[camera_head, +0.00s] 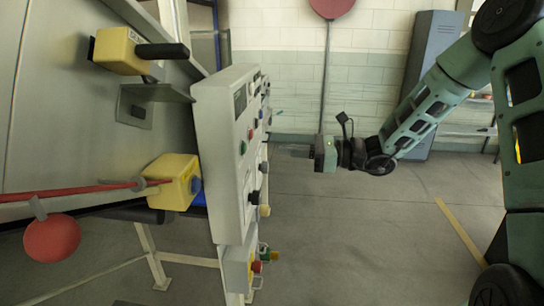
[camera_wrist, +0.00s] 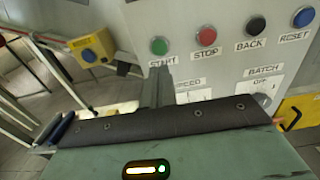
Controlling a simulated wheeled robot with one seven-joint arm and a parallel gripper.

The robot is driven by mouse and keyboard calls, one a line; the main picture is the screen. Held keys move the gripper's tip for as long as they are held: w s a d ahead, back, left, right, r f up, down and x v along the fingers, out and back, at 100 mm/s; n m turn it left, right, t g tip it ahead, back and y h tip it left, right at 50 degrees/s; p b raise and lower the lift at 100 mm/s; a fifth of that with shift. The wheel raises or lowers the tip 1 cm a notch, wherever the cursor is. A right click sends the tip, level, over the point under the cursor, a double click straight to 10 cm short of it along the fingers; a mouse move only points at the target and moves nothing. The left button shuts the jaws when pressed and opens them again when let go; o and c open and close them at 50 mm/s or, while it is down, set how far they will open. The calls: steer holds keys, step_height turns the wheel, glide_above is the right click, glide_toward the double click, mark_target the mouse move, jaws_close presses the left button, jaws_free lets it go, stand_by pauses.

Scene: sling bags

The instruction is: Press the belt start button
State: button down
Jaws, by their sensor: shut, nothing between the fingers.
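The green start button (camera_wrist: 159,46) is on the grey control panel, above a label reading START. In the head view the panel (camera_head: 213,130) is seen nearly edge-on, with a green button (camera_head: 243,147) on its right-hand face. My gripper (camera_head: 291,150) is shut and empty, to the right of the panel and apart from it, pointing towards its face. In the wrist view the closed fingers (camera_wrist: 160,72) show just below the START label and hide a little of the panel. I cannot tell their exact distance from it.
A red STOP button (camera_wrist: 207,37), black BACK button (camera_wrist: 257,25) and blue RESET button (camera_wrist: 304,17) continue the row rightward. A yellow box (camera_head: 174,182) with a red cord stands left of the panel. Floor (camera_head: 340,215) right of the panel is clear.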

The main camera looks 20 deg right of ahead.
steer(key=b+v, duration=0.1)
steer(key=v, duration=0.4)
stand_by(0.8)
steer(key=s+a+f+n+g+h+b, duration=0.2)
steer(key=s+a+f+n+g, duration=0.1)
steer(key=s+a+n+g, duration=0.3)
steer(key=s+a+f+n+g+h+b, duration=0.1)
steer(key=s+a+f+n+g, duration=0.25)
steer(key=s+a, duration=0.4)
steer(key=s+a+f+n+h+b, duration=0.1)
steer(key=s+f+n+h, duration=0.3)
steer(key=n, duration=0.7)
steer(key=s+a+f+n+h+b, duration=0.2)
steer(key=s+f+n+h+b, duration=0.1)
steer(key=s+n+h, duration=0.5)
steer(key=s+n+b, duration=0.1)
steer(key=s+n, duration=0.2)
steer(key=s, duration=0.1)
steer(key=shift+a+f+t, duration=0.3)
steer(key=shift+f+t, duration=0.05)
steer(key=shift+f, duration=0.05)
